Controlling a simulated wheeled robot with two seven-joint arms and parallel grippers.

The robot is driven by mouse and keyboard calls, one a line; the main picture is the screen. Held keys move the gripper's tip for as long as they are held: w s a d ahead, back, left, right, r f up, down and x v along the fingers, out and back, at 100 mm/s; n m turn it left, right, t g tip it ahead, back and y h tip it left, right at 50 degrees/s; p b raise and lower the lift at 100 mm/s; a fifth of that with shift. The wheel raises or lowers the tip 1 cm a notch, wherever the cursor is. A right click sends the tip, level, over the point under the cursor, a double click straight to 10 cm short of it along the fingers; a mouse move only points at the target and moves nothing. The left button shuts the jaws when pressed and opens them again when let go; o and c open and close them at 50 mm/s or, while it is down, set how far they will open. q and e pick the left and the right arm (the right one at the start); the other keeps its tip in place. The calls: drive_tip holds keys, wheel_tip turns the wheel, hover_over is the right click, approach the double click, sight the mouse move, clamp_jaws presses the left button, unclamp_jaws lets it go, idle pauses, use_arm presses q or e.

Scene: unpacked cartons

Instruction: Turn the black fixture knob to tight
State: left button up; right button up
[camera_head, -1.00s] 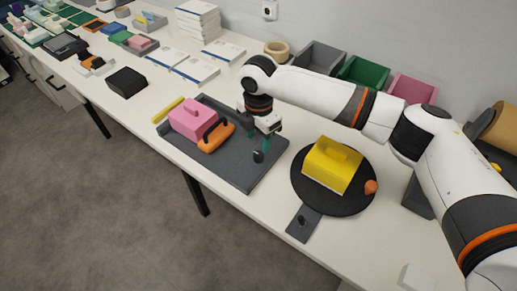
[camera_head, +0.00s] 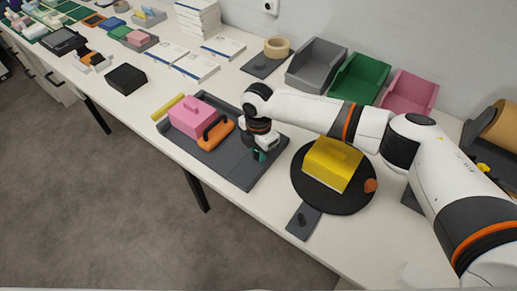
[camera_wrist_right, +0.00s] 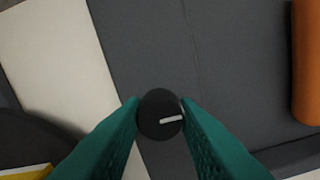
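The black fixture knob (camera_wrist_right: 160,114) is round, with a white pointer mark that points right in the right wrist view. It stands by the edge of the dark grey fixture plate (camera_head: 238,172). My right gripper (camera_wrist_right: 160,106) has its teal fingers on either side of the knob, and both seem to touch it. In the head view my right gripper (camera_head: 260,154) is low over the plate's right part and hides the knob. A pink block with a handle (camera_head: 191,118) and an orange handled clamp (camera_head: 215,134) sit on the plate. My left gripper is not in view.
Grey (camera_head: 316,66), green (camera_head: 359,79) and pink (camera_head: 409,93) bins stand along the wall. The table's front edge is close to the plate.

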drive_tip(key=shift+c, duration=0.9)
drive_tip(key=shift+r+m+p, duration=0.15)
drive_tip(key=shift+m+p, duration=1.15)
drive_tip(key=shift+p, duration=0.05)
drive_tip(key=m+p, duration=0.4)
drive_tip(key=m, duration=0.1)
drive_tip(key=m+p, duration=0.4)
drive_tip(key=m, duration=0.1)
drive_tip(key=shift+m, duration=0.4)
drive_tip(key=shift+m+p, duration=1.1)
drive_tip(key=shift+m, duration=1.1)
drive_tip(key=o, duration=1)
